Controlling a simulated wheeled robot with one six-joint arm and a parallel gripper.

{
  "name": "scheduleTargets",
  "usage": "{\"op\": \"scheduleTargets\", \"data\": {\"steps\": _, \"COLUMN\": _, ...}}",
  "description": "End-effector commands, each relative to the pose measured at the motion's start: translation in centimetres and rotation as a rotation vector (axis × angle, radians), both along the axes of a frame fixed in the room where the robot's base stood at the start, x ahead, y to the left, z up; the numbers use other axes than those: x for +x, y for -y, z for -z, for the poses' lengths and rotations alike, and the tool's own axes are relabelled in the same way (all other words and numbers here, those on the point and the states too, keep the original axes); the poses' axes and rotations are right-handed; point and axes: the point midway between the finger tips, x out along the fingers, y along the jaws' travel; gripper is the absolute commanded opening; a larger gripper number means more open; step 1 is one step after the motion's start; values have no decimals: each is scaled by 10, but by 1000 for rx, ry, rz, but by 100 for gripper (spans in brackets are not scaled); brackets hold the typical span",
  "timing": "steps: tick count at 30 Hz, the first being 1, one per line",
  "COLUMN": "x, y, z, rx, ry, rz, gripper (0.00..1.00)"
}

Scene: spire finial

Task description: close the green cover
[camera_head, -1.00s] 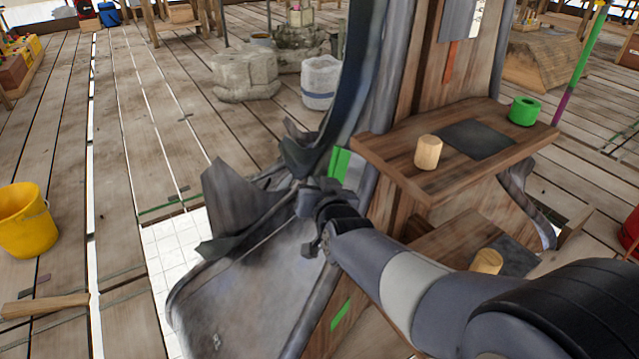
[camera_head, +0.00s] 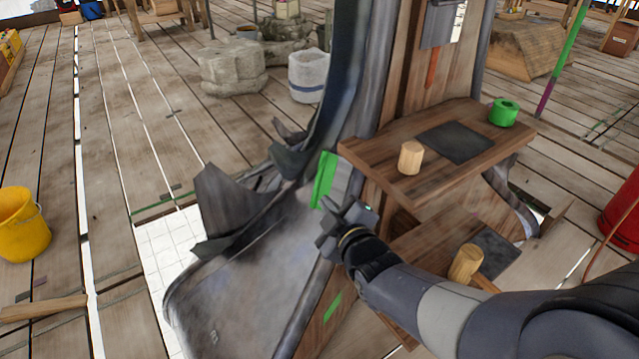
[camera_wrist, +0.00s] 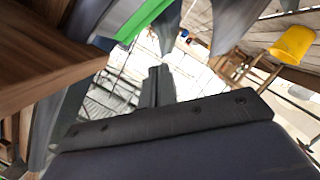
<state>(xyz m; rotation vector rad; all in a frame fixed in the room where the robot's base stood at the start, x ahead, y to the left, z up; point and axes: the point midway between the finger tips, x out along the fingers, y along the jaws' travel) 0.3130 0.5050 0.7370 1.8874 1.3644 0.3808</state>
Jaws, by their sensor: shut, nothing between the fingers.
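The green cover (camera_head: 323,179) shows in the head view as a narrow upright green panel on the side of the wooden post, left of the upper shelf. It stands out at an angle beside a grey part; I cannot tell how far it is open. In the wrist view a green strip (camera_wrist: 143,20) crosses the top, beyond the fingers. My gripper (camera_head: 338,218) is just below and right of the cover, shut and empty. Its fingers (camera_wrist: 158,84) show together in the wrist view. I see no clear contact between gripper and cover.
The upper wooden shelf (camera_head: 385,160) holds a wooden cylinder (camera_head: 411,158) and a green ring (camera_head: 503,112). A lower shelf (camera_head: 425,250) holds another wooden cylinder (camera_head: 466,263). Torn grey metal (camera_head: 228,212) spreads left of the post. A yellow bucket (camera_head: 22,225) stands far left.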

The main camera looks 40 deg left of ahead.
Motion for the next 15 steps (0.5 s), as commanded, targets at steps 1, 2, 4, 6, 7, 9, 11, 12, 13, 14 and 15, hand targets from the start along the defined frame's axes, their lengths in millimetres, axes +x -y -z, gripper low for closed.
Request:
{"op": "scheduleTargets", "data": {"steps": 1, "x": 3, "y": 7, "z": 1, "rx": -41, "ry": 90, "rz": -32, "gripper": 0}}
{"op": "scheduleTargets", "data": {"steps": 2, "x": 3, "y": 10, "z": 3, "rx": -65, "ry": 142, "rz": -55, "gripper": 0}}
{"op": "scheduleTargets", "data": {"steps": 4, "x": 4, "y": 16, "z": 6, "rx": -105, "ry": 243, "rz": -101, "gripper": 0}}
{"op": "scheduleTargets", "data": {"steps": 6, "x": 3, "y": 20, "z": 8, "rx": -134, "ry": 311, "rz": -134, "gripper": 0}}
{"op": "scheduleTargets", "data": {"steps": 7, "x": 3, "y": 21, "z": 9, "rx": -142, "ry": 331, "rz": -143, "gripper": 0}}
{"op": "scheduleTargets", "data": {"steps": 9, "x": 2, "y": 21, "z": 11, "rx": -153, "ry": 360, "rz": -159, "gripper": 0}}
{"op": "scheduleTargets", "data": {"steps": 11, "x": 3, "y": 18, "z": 12, "rx": -157, "ry": 369, "rz": -163, "gripper": 0}}
{"op": "scheduleTargets", "data": {"steps": 12, "x": 4, "y": 15, "z": 13, "rx": -157, "ry": 371, "rz": -164, "gripper": 0}}
{"op": "scheduleTargets", "data": {"steps": 13, "x": 5, "y": 12, "z": 13, "rx": -156, "ry": 370, "rz": -164, "gripper": 0}}
{"op": "scheduleTargets", "data": {"steps": 14, "x": 6, "y": 8, "z": 15, "rx": -156, "ry": 370, "rz": -164, "gripper": 0}}
{"op": "scheduleTargets", "data": {"steps": 15, "x": 8, "y": 3, "z": 16, "rx": -156, "ry": 369, "rz": -164, "gripper": 0}}
